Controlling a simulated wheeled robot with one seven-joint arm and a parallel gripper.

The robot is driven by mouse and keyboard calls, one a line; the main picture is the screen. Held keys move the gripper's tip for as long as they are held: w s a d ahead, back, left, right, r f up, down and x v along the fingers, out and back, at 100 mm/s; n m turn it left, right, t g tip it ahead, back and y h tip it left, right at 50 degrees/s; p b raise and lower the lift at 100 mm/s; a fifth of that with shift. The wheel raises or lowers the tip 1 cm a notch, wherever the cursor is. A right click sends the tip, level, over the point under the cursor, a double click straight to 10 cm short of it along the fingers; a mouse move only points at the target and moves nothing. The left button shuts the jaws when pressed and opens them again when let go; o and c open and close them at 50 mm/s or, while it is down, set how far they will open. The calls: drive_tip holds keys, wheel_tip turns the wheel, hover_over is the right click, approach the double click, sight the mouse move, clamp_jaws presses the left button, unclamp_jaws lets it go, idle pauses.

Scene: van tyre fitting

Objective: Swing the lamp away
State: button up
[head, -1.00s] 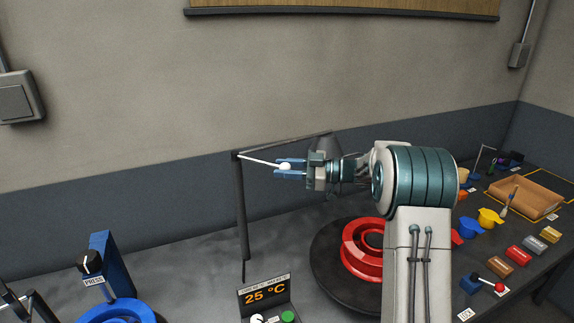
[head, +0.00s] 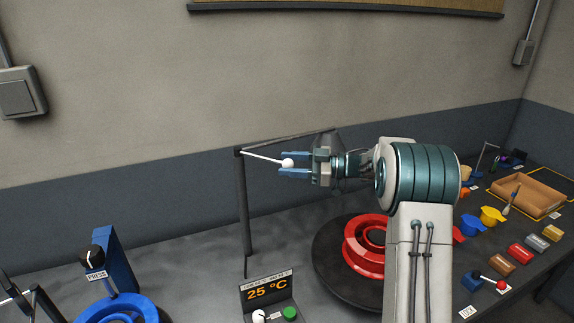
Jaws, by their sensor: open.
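The lamp is a dark stand with an upright post (head: 243,205) and a horizontal arm (head: 285,142) reaching right. Its grey shade (head: 330,143) is mostly hidden behind my gripper and arm. A thin white rod (head: 262,157) runs from the top of the post to a white ball knob (head: 288,163). My gripper (head: 293,162) points left, with its blue fingers apart, one above and one below the ball. The ball appears between the fingers; I cannot tell whether either finger touches it.
A red wheel rim (head: 362,247) lies on a dark turntable (head: 325,262) below my arm. A blue press (head: 118,262) is at left. Coloured blocks and cups, and a brown tray (head: 527,194), are at right.

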drive_tip(key=s+d+b, duration=0.2)
drive_tip(key=d+b, duration=0.1)
drive_tip(key=d, duration=0.9)
drive_tip(key=shift+d, duration=0.35)
drive_tip(key=shift+s, duration=0.1)
drive_tip(key=w+a+r+m+t+h, duration=0.1)
drive_tip(key=w+r+m+t+h, duration=0.4)
drive_tip(key=r+m+t+h, duration=0.55)
drive_tip(key=s+d+f+m+t+h, duration=0.1)
drive_tip(key=s+d+f+m+h, duration=0.15)
drive_tip(key=s+h, duration=0.2)
drive_tip(key=s+d+f+m+h, duration=0.1)
drive_tip(key=s+m+h, duration=0.2)
drive_tip(key=s+h, duration=0.15)
drive_tip(key=s+a+f+g, duration=0.2)
drive_tip(key=s+f, duration=0.3)
drive_tip(key=s, duration=0.5)
drive_tip(key=s+a+f+m+g+y, duration=0.1)
drive_tip(key=s+f+g, duration=0.4)
drive_tip(key=s, duration=0.5)
drive_tip(key=s+a+f+m+g, duration=0.1)
drive_tip(key=s+a+f+g, duration=0.3)
drive_tip(key=s, duration=0.6)
wheel_tip(320, 180, down, 2)
drive_tip(key=shift+f+y, duration=0.25)
drive_tip(key=shift+y, duration=0.1)
